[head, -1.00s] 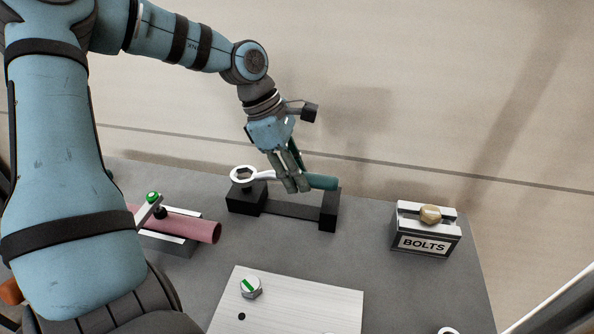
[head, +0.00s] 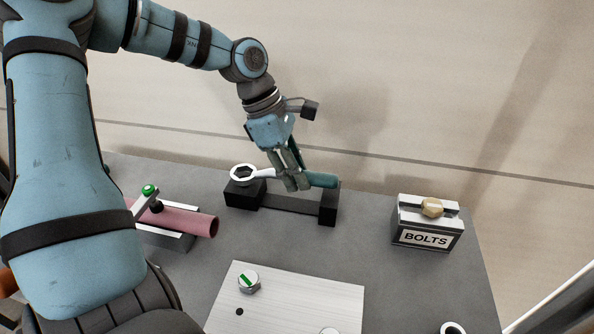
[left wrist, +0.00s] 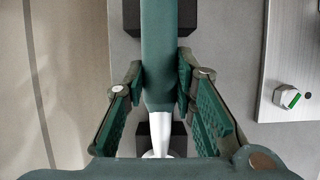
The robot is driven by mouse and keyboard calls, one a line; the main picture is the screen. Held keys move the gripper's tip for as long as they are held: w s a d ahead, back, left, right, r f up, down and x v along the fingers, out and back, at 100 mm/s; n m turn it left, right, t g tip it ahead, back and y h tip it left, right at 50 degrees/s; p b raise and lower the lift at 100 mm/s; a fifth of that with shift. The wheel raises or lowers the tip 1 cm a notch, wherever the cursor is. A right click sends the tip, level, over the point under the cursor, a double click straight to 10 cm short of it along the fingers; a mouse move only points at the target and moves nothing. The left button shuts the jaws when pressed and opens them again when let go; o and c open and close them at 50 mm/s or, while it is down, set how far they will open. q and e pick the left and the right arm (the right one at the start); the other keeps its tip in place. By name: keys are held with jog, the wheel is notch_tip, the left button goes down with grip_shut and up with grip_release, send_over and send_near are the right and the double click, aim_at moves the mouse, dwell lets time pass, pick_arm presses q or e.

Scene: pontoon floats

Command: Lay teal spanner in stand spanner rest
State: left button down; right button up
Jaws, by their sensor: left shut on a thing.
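The teal spanner has a teal handle (head: 321,180) and a white ring end (head: 243,174). It lies along the black stand (head: 290,205), over both end blocks, at the back of the table. My left gripper (head: 297,184) is shut on the spanner near the middle, where the teal handle meets the bare metal. In the left wrist view the handle (left wrist: 160,55) runs between the two fingers, with the stand's black blocks beneath it. Whether the spanner touches the blocks or hovers just above them I cannot tell. My right gripper is not in view.
A grey BOLTS box (head: 427,222) with a brass-coloured piece on top stands at the right. A pink tube (head: 190,221) rests in a clamp at the left. A pale plate (head: 290,297) with a green-marked bolt (head: 249,282) lies in front. Grey table between them is clear.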

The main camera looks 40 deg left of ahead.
pick_arm(q)
jog(key=shift+f+b, duration=0.7)
jog(key=shift+f, duration=0.1)
jog(key=c, duration=1.2)
grip_release()
jog(key=shift+c, duration=0.2)
jog(key=v, duration=1.1)
jog(key=shift+s+a+r, duration=0.1)
jog(key=shift+a+r, duration=0.05)
jog(key=shift+r, duration=0.35)
